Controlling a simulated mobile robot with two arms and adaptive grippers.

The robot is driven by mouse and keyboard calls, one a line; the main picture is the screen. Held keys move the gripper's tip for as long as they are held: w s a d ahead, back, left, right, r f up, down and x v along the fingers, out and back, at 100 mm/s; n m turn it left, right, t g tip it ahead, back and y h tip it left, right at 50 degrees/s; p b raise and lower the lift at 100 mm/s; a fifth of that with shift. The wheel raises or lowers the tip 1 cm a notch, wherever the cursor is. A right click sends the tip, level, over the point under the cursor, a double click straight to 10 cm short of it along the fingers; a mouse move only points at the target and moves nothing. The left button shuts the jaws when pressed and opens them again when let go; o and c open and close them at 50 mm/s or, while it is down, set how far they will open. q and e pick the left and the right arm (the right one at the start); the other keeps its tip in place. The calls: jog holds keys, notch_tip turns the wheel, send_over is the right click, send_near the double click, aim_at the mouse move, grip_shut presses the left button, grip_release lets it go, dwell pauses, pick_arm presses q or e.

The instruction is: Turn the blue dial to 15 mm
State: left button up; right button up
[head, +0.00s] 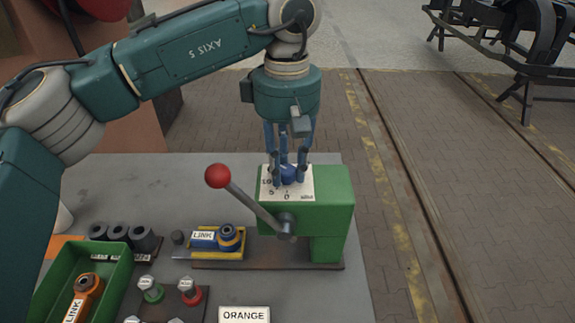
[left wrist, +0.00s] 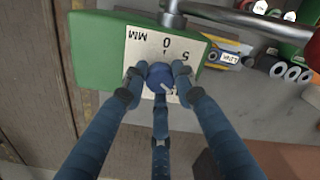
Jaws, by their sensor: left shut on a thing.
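The blue dial (head: 289,174) sits on a white scale plate (head: 305,190) on top of the green press (head: 335,192). My left gripper (head: 287,170) comes down from above with its fingers closed around the dial. In the left wrist view the dial (left wrist: 160,75) is between the fingertips. The plate there shows 0, 5 and MM; other marks are hidden by the fingers. A pale pointer mark shows on the dial's lower right side, but I cannot tell the exact reading. My right gripper is not in view.
A lever with a red knob (head: 218,176) juts from the press close to my left gripper. A blue and yellow link (head: 215,240) lies below it. A green bin (head: 85,285) holds an orange link. Rails run across the floor at right.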

aim_at(286, 168)
pick_arm(q)
jog(key=shift+w+r+m, duration=0.1)
jog(key=shift+m, duration=0.9)
jog(key=o, duration=1.2)
jog(key=shift+a, duration=0.1)
jog(key=shift+c, duration=0.2)
notch_tip(286, 168, up, 12)
